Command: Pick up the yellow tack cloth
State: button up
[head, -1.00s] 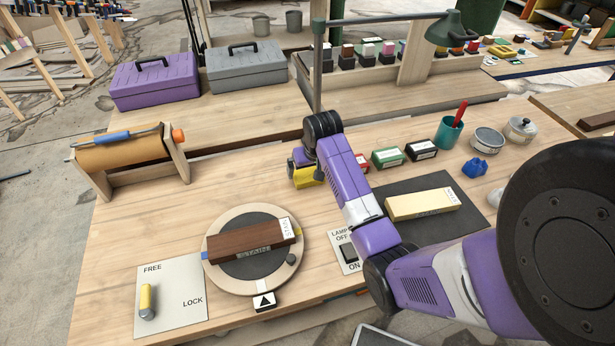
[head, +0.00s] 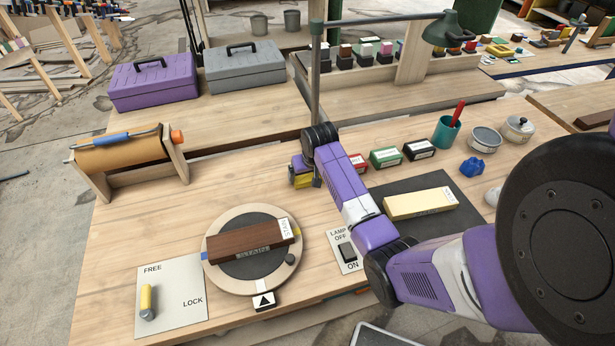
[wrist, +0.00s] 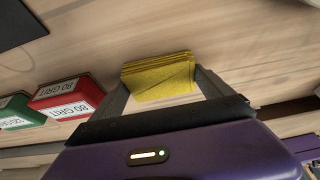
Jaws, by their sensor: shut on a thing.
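The yellow tack cloth (wrist: 158,78) is a folded, layered yellow pad. In the wrist view it sits between the two fingers of my gripper (wrist: 163,85), which is shut on it. In the head view a small part of the cloth (head: 303,182) shows below my purple gripper (head: 304,176), near the middle of the bench. My gripper and wrist hide the rest of it there. I cannot tell whether the cloth touches the bench top.
Red (head: 357,162), green (head: 385,157) and black (head: 419,149) grit boxes stand right of my gripper. A lamp post (head: 317,70) rises behind it. A turntable with a dark wood block (head: 248,242) is in front.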

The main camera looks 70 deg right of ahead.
aim_at(308, 176)
jog(key=shift+r, duration=0.15)
notch_tip(308, 176, up, 20)
jog(key=b, duration=0.1)
jog(key=shift+b, duration=0.3)
